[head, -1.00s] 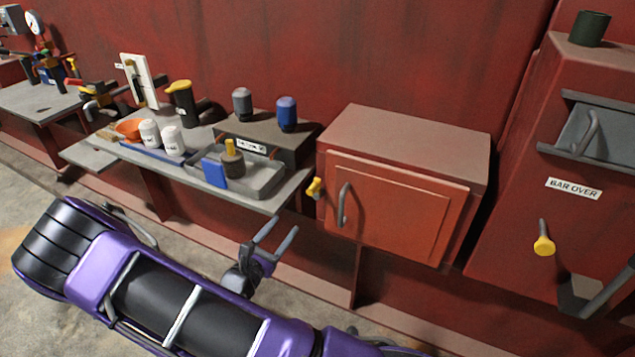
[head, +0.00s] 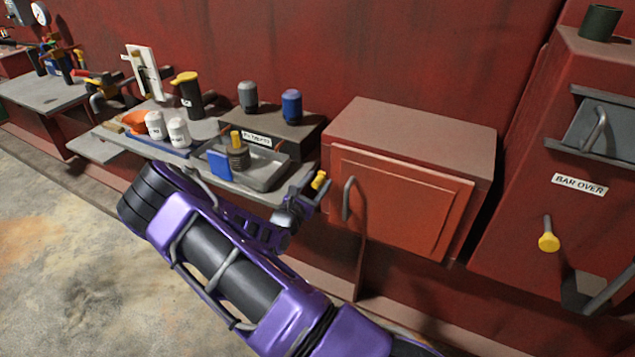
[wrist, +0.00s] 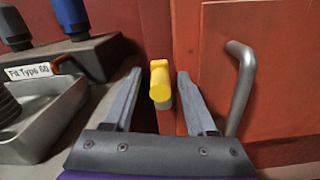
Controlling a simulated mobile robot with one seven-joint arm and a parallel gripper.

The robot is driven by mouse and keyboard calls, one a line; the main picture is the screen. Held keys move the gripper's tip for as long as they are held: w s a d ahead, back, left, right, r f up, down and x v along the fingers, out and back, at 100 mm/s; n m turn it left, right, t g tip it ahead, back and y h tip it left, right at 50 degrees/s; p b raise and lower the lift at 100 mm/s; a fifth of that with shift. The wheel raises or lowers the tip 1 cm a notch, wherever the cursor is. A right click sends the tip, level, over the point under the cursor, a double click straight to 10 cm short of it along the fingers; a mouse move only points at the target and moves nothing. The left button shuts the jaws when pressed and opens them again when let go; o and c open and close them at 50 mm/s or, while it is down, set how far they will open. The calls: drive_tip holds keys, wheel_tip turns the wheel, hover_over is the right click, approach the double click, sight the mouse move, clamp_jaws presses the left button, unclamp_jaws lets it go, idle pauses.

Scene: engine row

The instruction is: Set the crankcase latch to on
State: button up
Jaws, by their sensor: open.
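The crankcase latch appears to be the small yellow-tipped handle (head: 319,180) at the left edge of the red cabinet door (head: 395,203). In the wrist view the yellow latch handle (wrist: 160,82) stands upright between and slightly beyond my fingertips. My gripper (head: 312,188) is open, with one finger on each side of the handle. It also shows in the wrist view (wrist: 157,85), where I see gaps between the fingers and the handle. The door looks closed. The latch's base is partly hidden by the handle and my gripper.
A grey door handle (wrist: 240,85) stands close to the right finger. A grey tray (head: 262,177) and a bench with bottles and cups lie to the left.

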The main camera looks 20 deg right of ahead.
sight(337, 191)
drive_tip(key=shift+d, duration=0.1)
clamp_jaws()
drive_tip(key=shift+m, duration=0.3)
drive_tip(key=m, duration=0.1)
drive_tip(key=s+d+m, duration=0.1)
drive_tip(key=m, duration=0.1)
drive_tip(key=shift+f+m, duration=0.15)
drive_tip(key=shift+m, duration=0.15)
drive_tip(key=f+m+b, duration=0.1)
drive_tip(key=m+b, duration=0.1)
drive_tip(key=m, duration=0.1)
drive_tip(key=s+d+f+m+b, duration=0.1)
drive_tip(key=m+b, duration=0.1)
drive_tip(key=m, duration=0.1)
drive_tip(key=s+f+m+b, duration=0.1)
drive_tip(key=m+b, duration=0.1)
drive_tip(key=m, duration=0.2)
drive_tip(key=shift+d, duration=0.25)
drive_tip(key=m+b, duration=0.2)
drive_tip(key=f+m+b, duration=0.1)
drive_tip(key=b, duration=0.1)
drive_tip(key=shift+s+m, duration=0.1)
drive_tip(key=shift+m, duration=0.3)
unclamp_jaws()
drive_tip(key=shift+s+d+f, duration=0.1)
